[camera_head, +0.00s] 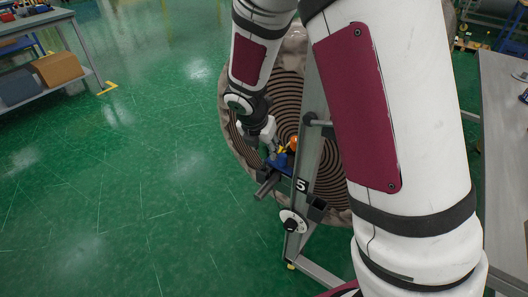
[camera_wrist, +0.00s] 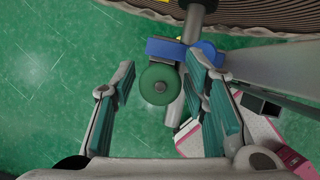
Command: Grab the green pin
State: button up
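The green pin (camera_wrist: 159,88) shows its round, disc-shaped head with a grey centre in the wrist view. It sits at a blue block (camera_wrist: 170,48) on a grey bar. My gripper (camera_wrist: 161,70) is open, with one finger left of the green head and the other right of it. I see gaps on both sides, and cannot tell how far the fingertips reach along the pin. In the head view my gripper (camera_head: 270,146) is beside the frame near a blue part (camera_head: 282,162); the green pin cannot be made out there.
A large wrapped roll (camera_head: 236,135) stands behind a grey metal frame (camera_head: 312,130) marked 5. An orange part (camera_head: 293,143) is close to my gripper. A grey table (camera_head: 503,110) stands at the right, and a bench with boxes (camera_head: 57,68) at the far left. Green floor is clear at left.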

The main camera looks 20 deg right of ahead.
grip_shut()
